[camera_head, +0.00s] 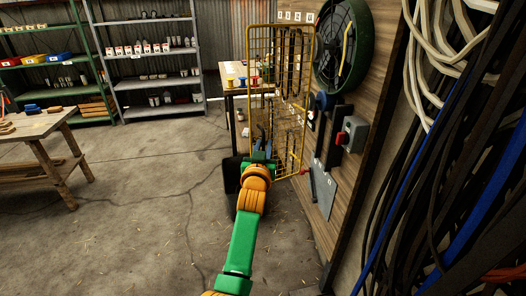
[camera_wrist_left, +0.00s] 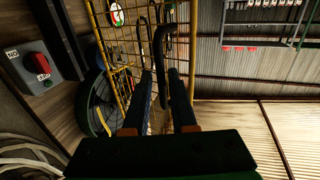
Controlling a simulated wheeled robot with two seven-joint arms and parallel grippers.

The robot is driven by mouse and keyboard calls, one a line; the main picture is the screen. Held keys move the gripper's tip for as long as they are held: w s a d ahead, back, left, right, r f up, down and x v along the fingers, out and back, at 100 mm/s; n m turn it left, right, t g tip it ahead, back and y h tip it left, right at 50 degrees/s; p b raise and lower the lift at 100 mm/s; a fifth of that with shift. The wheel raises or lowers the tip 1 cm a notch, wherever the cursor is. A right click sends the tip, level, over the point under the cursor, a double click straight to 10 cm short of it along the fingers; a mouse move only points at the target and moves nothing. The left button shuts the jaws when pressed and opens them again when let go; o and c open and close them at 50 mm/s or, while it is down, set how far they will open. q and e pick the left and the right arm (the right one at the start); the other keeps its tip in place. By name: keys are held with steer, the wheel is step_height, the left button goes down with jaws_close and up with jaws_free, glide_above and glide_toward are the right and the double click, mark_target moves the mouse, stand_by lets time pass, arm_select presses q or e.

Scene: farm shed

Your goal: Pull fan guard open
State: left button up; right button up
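The fan guard (camera_head: 283,27) is a tall yellow wire panel. It stands out at an angle from the wooden wall board, away from the green round fan (camera_head: 362,50). In the left wrist view the guard (camera_wrist_left: 193,50) fills the upper middle, with the fan rim (camera_wrist_left: 83,110) behind at left. My left gripper (camera_head: 262,140) is at the guard's lower part. In the wrist view its fingers (camera_wrist_left: 162,78) are apart, with a black handle bar (camera_wrist_left: 165,45) running between them. Whether they touch the bar I cannot tell. My right gripper is not in view.
A red-and-grey switch box (camera_head: 353,134) is on the board at right. Hanging cables (camera_head: 450,150) fill the right side. A wooden workbench (camera_head: 36,128) stands at left, shelves (camera_head: 150,52) at the back. The floor (camera_head: 140,190) between is mostly clear.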

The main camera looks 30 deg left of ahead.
arm_select(q)
steer(key=v, duration=0.6)
steer(key=shift+s, duration=0.15)
steer(key=s+d+f+m+g+h, duration=0.2)
steer(key=s+d+f, duration=0.1)
steer(key=f, duration=0.8)
steer(key=s+d+f+m+g+h, duration=0.1)
steer(key=s+d+f+g+h, duration=0.15)
steer(key=f, duration=0.75)
steer(key=s+d+f+m+g+h, duration=0.1)
steer(key=s+d+f+m+g, duration=0.15)
steer(key=f, duration=0.85)
steer(key=s+d+f+g+h, duration=0.1)
steer(key=s+d+f+g, duration=0.15)
steer(key=s+f, duration=1.05)
steer(key=s+a+f+g, duration=0.1)
steer(key=s+f+g, duration=0.2)
steer(key=s, duration=0.9)
steer(key=s+a+f+g, duration=0.2)
steer(key=s+f+g, duration=0.1)
steer(key=s, duration=0.9)
steer(key=shift+s+f+m, duration=0.35)
steer(key=shift+f+m, duration=0.1)
steer(key=shift+f, duration=0.15)
